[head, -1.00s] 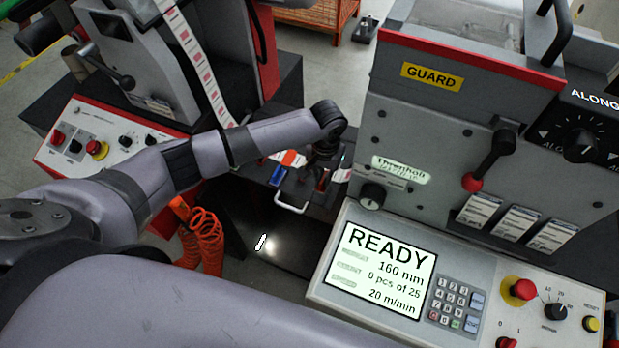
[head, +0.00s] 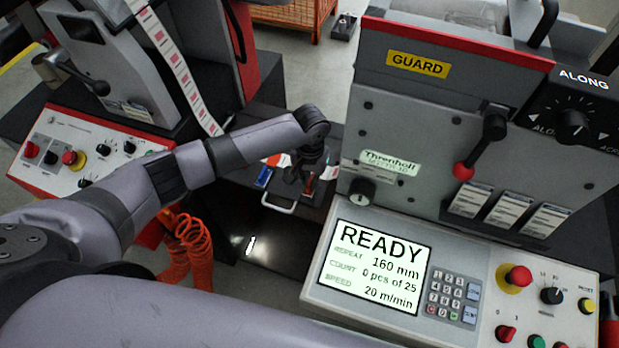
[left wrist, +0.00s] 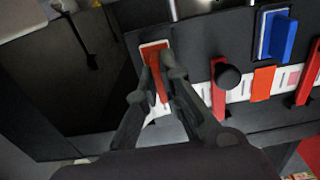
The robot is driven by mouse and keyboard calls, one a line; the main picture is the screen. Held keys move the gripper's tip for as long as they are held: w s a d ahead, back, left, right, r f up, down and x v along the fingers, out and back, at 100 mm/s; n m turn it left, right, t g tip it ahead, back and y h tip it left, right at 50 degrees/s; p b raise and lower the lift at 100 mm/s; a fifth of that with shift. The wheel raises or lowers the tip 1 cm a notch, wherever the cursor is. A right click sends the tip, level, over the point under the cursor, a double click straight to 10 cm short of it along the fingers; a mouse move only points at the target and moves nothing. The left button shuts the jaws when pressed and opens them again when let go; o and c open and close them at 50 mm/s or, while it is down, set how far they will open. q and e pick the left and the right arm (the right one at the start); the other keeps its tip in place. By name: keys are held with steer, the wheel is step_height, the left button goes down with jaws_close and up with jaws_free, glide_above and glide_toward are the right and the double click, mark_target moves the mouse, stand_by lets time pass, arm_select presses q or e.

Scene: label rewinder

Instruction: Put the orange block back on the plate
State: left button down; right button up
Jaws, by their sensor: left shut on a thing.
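The orange block (left wrist: 155,66) is between the fingertips of my left gripper (left wrist: 156,84), which is shut on it. In the left wrist view the block is over a white-edged rectangle on the dark plate (left wrist: 196,47); I cannot tell whether it touches the plate. In the head view my left gripper (head: 304,176) points down at the plate between the two machines, and an orange-red sliver of the block (head: 309,184) shows beside it. A blue block (left wrist: 280,38) stands on another white-edged rectangle; it also shows in the head view (head: 264,177). My right gripper is out of view.
A label strip with an orange patch (left wrist: 263,83) crosses the plate, with red bars (left wrist: 218,92) and a black knob (left wrist: 229,76) near my fingers. The panel with the READY screen (head: 373,262) stands right of the plate; a white handle (head: 279,205) is at its front.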

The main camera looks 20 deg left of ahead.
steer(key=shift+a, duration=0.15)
arm_select(q)
steer(key=shift+f, duration=0.35)
steer(key=shift+a+f+b, duration=0.1)
steer(key=shift+f+b, duration=0.25)
steer(key=shift+f, duration=0.15)
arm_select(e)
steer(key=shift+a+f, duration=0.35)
arm_select(q)
steer(key=shift+f, duration=0.1)
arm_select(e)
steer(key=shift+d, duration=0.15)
arm_select(q)
steer(key=shift+f, duration=0.4)
steer(key=c, duration=1.7)
jaws_free()
